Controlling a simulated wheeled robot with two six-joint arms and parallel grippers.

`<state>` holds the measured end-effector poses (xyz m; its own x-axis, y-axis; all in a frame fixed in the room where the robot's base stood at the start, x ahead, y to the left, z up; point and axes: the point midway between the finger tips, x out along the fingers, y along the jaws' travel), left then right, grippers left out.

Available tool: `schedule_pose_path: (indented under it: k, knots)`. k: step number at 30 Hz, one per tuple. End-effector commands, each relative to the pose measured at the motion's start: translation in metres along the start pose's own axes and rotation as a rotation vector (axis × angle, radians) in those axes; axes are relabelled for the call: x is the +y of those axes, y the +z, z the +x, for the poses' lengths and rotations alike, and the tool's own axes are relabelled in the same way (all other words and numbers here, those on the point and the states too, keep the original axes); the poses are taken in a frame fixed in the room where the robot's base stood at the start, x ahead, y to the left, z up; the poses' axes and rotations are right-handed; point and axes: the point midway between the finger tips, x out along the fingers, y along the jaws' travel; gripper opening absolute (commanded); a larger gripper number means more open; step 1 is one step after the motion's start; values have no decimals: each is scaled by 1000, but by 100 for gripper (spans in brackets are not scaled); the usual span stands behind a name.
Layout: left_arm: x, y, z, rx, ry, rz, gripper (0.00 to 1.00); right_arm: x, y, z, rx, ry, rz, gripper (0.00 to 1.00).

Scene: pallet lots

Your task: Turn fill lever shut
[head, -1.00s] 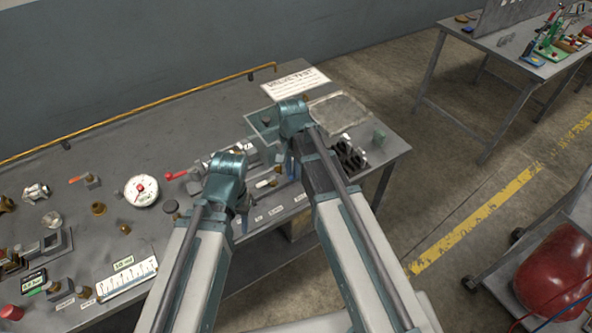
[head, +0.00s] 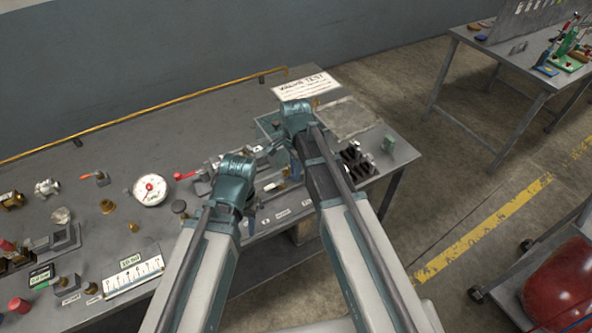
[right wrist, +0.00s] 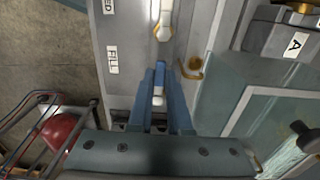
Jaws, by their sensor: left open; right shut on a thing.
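The fill lever (right wrist: 158,97) is a small pale handle beside the white FILL label (right wrist: 112,60) in the right wrist view. The blue fingers of my right gripper (right wrist: 159,88) are shut on it and hide most of it. In the head view my right gripper (head: 295,168) points down at the rig on the right of the bench, and the lever is hidden there. My left gripper (head: 250,218) hangs over the bench front, open, to the left of the right one. Its fingertips are small and partly hidden by its wrist.
A second pale lever (right wrist: 163,25) and a brass hook (right wrist: 190,68) are close to my right fingers. A clear-walled tank (right wrist: 235,115) stands to their right. On the bench (head: 105,165) are a dial gauge (head: 150,189), a red-handled part (head: 185,175) and a dark slotted block (head: 357,160).

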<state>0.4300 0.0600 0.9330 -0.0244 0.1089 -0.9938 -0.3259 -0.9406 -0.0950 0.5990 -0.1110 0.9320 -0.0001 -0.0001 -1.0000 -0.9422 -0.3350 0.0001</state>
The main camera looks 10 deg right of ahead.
Motion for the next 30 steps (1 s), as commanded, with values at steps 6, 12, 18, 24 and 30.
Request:
schedule_pose_path:
  k: [6, 12, 18, 24, 30]
  knots:
    - [0, 0, 0, 0, 0, 0, 47, -1, 0, 0, -1, 0, 10, 0]
    - [0, 0, 0, 0, 0, 0, 47, -1, 0, 0, -1, -1, 10, 0]
    - [0, 0, 0, 0, 0, 0, 47, -1, 0, 0, 0, -1, 9, 46]
    - [0, 0, 0, 0, 0, 0, 47, -1, 0, 0, 0, -1, 9, 47]
    - [0, 0, 0, 0, 0, 0, 47, 1, 0, 0, 0, -2, -39, 47]
